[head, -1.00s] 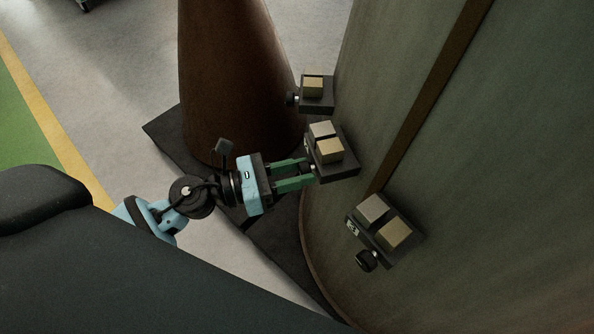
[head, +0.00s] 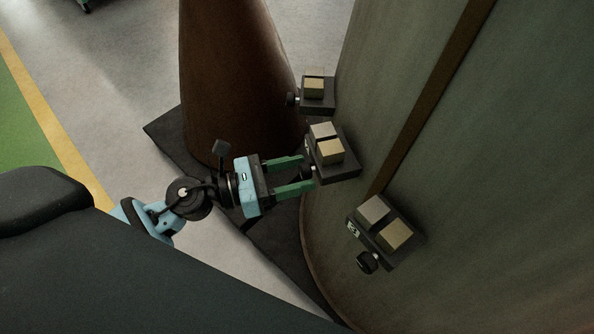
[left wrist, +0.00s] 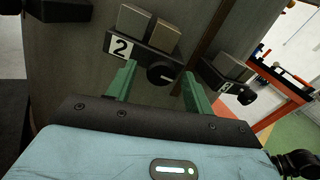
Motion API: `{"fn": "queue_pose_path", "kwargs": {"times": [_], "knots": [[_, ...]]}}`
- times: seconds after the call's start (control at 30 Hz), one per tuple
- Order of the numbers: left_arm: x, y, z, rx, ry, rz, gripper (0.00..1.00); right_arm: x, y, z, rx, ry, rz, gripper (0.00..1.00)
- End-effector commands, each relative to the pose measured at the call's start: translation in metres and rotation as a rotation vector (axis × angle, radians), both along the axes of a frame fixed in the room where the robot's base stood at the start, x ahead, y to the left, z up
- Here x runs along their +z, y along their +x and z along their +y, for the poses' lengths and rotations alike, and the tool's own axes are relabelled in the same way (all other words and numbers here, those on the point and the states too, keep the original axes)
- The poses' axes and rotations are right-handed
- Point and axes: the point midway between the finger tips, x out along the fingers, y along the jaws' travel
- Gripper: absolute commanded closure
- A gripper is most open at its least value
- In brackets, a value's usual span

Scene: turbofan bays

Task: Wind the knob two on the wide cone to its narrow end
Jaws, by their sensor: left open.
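The wide cone (head: 470,190) is a large grey-green body at the right. Knob two is a round black knob (left wrist: 160,72) under a dark bracket labelled 2 (left wrist: 121,48), which carries a grey block (left wrist: 134,21) and a tan block (left wrist: 164,36). In the head view this is the middle bracket (head: 342,170); its knob is mostly hidden by my gripper. My left gripper (head: 307,173) is open, its green fingers on either side of knob two with visible gaps in the left wrist view. My right gripper is not in view.
A nearer bracket (head: 405,250) with its own black knob (head: 367,262) sits below right. A farther bracket (head: 318,108) with a knob (head: 291,99) sits above. A brown cone (head: 230,80) stands close behind my left gripper, on a dark mat (head: 167,130).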

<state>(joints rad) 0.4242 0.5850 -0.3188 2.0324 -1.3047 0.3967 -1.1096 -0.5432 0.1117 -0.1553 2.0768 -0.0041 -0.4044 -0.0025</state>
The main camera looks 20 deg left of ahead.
Motion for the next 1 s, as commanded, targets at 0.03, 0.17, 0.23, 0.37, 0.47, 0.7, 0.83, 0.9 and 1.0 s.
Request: {"fn": "queue_pose_path", "kwargs": {"times": [0.03,0.17,0.23,0.37,0.47,0.7,0.83,0.9,1.0], "knots": [[-0.002,-0.004,0.005,0.001,0.0,0.003,0.48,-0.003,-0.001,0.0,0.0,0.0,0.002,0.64],[-0.004,-0.017,0.019,0.0,0.003,0.004,0.48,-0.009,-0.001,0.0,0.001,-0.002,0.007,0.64],[-0.004,-0.023,0.028,0.001,0.002,0.006,0.48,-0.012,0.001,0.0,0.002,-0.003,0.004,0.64],[-0.003,-0.035,0.042,0.0,0.002,0.004,0.48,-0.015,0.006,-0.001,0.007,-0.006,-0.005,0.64],[-0.002,-0.04,0.049,0.0,0.002,0.002,0.48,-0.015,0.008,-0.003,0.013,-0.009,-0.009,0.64],[0.0,-0.046,0.057,0.0,0.003,0.0,0.48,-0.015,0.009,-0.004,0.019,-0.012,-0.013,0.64],[0.0,-0.046,0.057,0.0,0.003,-0.001,0.48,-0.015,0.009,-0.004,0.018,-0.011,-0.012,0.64],[0.0,-0.046,0.057,0.0,0.003,0.0,0.48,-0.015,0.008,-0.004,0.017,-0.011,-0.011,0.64],[0.0,-0.046,0.056,0.0,0.003,0.0,0.48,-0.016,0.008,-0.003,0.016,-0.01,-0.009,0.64]]}}
